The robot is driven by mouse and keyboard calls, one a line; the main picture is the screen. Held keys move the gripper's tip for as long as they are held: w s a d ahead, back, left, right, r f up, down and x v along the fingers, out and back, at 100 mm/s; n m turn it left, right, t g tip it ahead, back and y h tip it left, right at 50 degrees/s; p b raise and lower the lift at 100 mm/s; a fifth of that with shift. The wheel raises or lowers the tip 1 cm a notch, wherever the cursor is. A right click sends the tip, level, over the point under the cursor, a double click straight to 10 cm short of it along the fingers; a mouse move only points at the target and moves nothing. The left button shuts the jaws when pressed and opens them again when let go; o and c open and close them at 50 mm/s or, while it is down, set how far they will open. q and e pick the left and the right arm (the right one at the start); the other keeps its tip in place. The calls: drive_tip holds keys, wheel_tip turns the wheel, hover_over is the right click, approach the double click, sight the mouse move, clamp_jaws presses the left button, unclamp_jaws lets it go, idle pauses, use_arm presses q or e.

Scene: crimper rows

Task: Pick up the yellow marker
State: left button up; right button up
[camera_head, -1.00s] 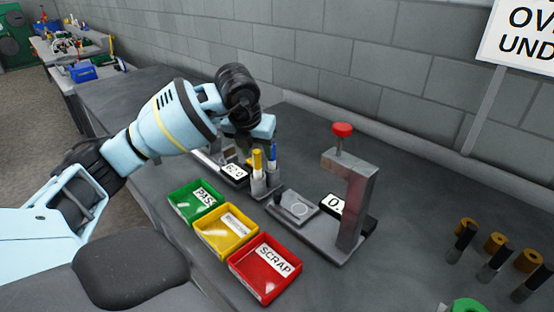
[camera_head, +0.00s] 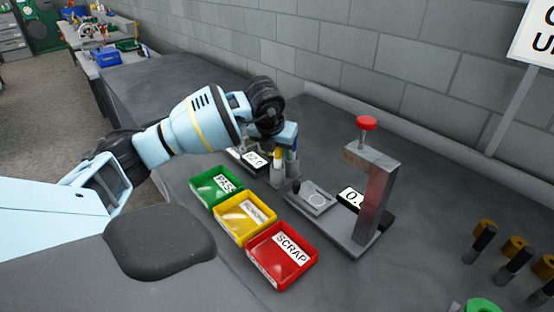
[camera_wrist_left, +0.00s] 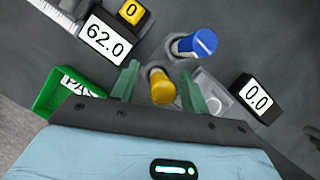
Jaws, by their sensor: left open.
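The yellow marker (camera_wrist_left: 162,88) stands upright in a grey holder, seen from above in the left wrist view. It also shows small in the head view (camera_head: 279,154), partly hidden by my gripper. My left gripper (camera_wrist_left: 160,88) is open, with one green finger on each side of the yellow marker. I cannot tell whether the fingers touch it. A blue marker (camera_wrist_left: 197,43) stands in the holder beside it, just outside the fingers. The holder (camera_head: 284,176) stands on the grey bench. My right gripper is not in view.
Green (camera_head: 214,187), yellow (camera_head: 244,218) and red (camera_head: 282,256) trays line the bench's front. A press stand with a red knob (camera_head: 367,123) is right of the holder. A display reading 62.0 (camera_wrist_left: 104,38) lies close by. Several ringed posts stand at far right.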

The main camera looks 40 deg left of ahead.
use_arm(q)
drive_tip(key=shift+x, duration=1)
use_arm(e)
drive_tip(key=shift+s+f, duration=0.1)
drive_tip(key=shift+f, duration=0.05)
use_arm(q)
drive_tip(key=shift+r, duration=0.1)
clamp_jaws()
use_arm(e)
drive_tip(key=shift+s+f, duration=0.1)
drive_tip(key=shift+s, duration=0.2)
use_arm(q)
drive_tip(key=shift+r, duration=0.25)
wheel_tip(320, 180, up, 10)
drive_tip(key=shift+f, duration=0.2)
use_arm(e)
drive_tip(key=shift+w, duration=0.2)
